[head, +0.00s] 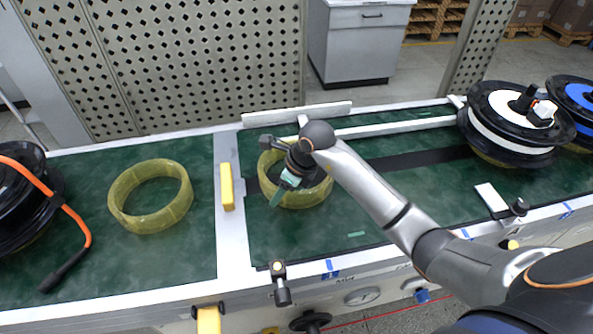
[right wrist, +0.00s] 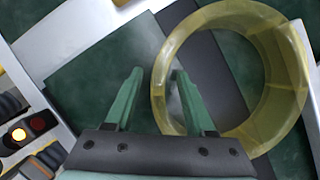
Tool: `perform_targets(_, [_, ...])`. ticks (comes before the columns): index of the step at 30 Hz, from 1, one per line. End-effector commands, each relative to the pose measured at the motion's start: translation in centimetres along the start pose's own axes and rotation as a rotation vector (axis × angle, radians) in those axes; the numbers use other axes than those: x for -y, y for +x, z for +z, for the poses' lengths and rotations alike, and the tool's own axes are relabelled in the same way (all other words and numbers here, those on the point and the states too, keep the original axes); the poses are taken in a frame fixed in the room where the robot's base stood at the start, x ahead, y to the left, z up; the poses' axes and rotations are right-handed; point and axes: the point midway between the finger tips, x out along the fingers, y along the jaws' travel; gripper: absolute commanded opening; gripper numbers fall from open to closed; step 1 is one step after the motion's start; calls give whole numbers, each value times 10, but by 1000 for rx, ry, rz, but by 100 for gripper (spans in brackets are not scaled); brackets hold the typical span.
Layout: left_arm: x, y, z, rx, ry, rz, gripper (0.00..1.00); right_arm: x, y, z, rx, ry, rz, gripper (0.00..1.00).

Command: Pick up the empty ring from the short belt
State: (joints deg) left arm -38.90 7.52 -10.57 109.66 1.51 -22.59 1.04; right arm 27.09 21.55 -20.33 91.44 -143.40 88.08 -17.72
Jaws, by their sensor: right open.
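A translucent yellow empty ring (head: 310,195) lies flat on the green belt (head: 375,220) right of the pale divider. My right gripper (head: 280,190) is over its left part and hides some of it. In the right wrist view the green fingers (right wrist: 156,74) are open. The near-left wall of the ring (right wrist: 285,75) shows between them, one finger outside and the other overlapping the wall toward the opening. I cannot tell how deep they reach. A second yellow ring (head: 150,228) lies on the belt section to the left. My left gripper is not in view.
A yellow block (head: 227,187) sits on the pale divider (head: 230,240). A black hub with an orange cable (head: 75,215) is at the far left. Black-and-white (head: 510,140) and blue (head: 580,95) spools stand at the right. A white rail (head: 395,128) runs behind the ring.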

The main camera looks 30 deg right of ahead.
Motion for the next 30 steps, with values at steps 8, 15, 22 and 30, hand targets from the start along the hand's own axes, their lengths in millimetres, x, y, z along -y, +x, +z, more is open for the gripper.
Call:
perform_targets(8, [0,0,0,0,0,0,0,0,0,0,0,0,0,35])
perform_targets(15, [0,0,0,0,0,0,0,0,0,0,0,0,1,8])
perform_targets(22, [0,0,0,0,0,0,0,0,0,0,-1,0,1,0])
perform_targets(30, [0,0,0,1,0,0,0,0,-1,0,-1,0,1,0])
